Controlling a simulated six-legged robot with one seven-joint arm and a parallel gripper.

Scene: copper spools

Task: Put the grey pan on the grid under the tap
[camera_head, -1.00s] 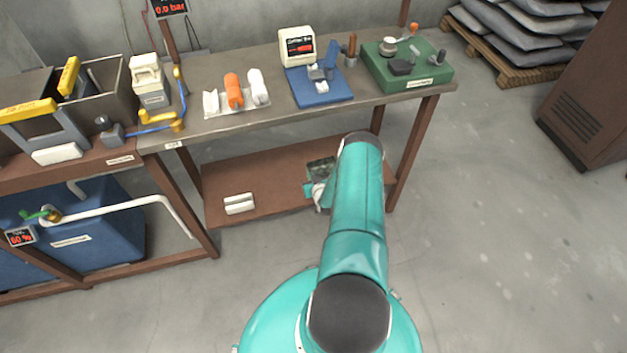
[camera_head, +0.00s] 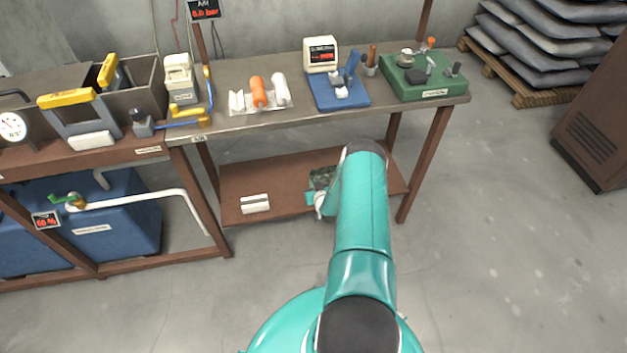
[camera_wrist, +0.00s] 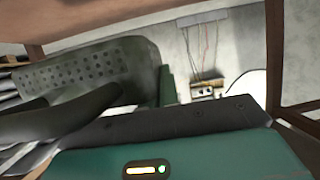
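I cannot pick out a grey pan or a grid with certainty in either view. A possible tap is the green-handled valve (camera_head: 72,202) on a white pipe at the lower left, beside a blue tank (camera_head: 125,208). My gripper (camera_head: 318,203) is partly hidden behind my teal arm, near the lower shelf (camera_head: 285,180) of the bench. In the wrist view, a grey perforated curved piece (camera_wrist: 90,68) and a dark elongated piece (camera_wrist: 60,118) show at the left. I cannot tell whether they are fingers or a held thing.
The bench top (camera_head: 235,125) holds an orange spool (camera_head: 259,92), a blue stand (camera_head: 338,95) and a green box (camera_head: 425,85). A white block (camera_head: 255,204) lies on the lower shelf. Sacks on a pallet (camera_head: 530,88) stand at the back right.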

